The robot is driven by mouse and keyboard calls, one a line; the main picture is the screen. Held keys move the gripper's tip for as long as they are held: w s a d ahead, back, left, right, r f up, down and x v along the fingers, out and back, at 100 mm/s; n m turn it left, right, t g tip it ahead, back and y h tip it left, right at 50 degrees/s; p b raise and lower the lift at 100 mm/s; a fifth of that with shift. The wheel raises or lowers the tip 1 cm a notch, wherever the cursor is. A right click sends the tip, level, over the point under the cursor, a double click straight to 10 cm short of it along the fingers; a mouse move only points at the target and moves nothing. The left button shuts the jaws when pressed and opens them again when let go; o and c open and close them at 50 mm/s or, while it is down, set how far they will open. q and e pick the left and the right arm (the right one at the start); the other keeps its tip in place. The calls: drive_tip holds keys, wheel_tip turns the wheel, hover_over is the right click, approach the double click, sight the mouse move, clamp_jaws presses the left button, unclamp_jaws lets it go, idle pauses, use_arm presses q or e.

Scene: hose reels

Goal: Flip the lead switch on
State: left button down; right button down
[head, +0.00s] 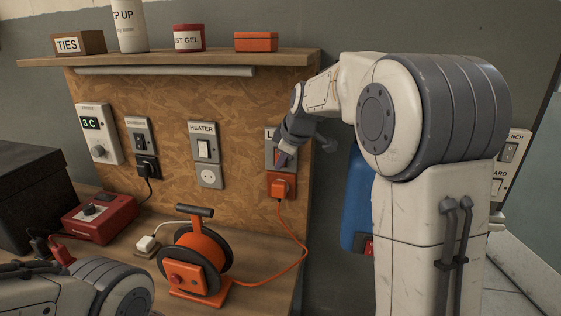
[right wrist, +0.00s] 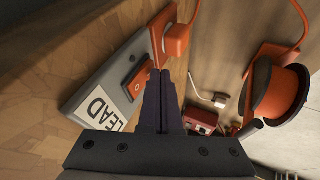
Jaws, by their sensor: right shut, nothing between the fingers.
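The lead switch is a grey plate (head: 269,151) on the right of the chipboard panel, mostly hidden behind my right gripper (head: 283,158). In the right wrist view the plate (right wrist: 108,78) bears a white LEAD label (right wrist: 98,109) and an orange-red rocker (right wrist: 136,87). My right gripper (right wrist: 158,76) is shut and empty, its fingertips right beside the rocker. I cannot tell whether they touch it, or which way the rocker is set. An orange plug (head: 281,187) sits in the socket just below the plate. My left gripper is out of view.
An orange hose or cable reel (head: 203,255) stands on the bench, its orange lead running to the plug. The heater switch (head: 203,148) is to the left. A shelf (head: 180,59) overhangs the panel. A blue object (head: 357,200) hangs at right.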

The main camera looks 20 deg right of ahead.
drive_tip(key=shift+w+d+b, duration=0.1)
drive_tip(key=shift+w+b, duration=0.05)
drive_tip(key=shift+b, duration=0.6)
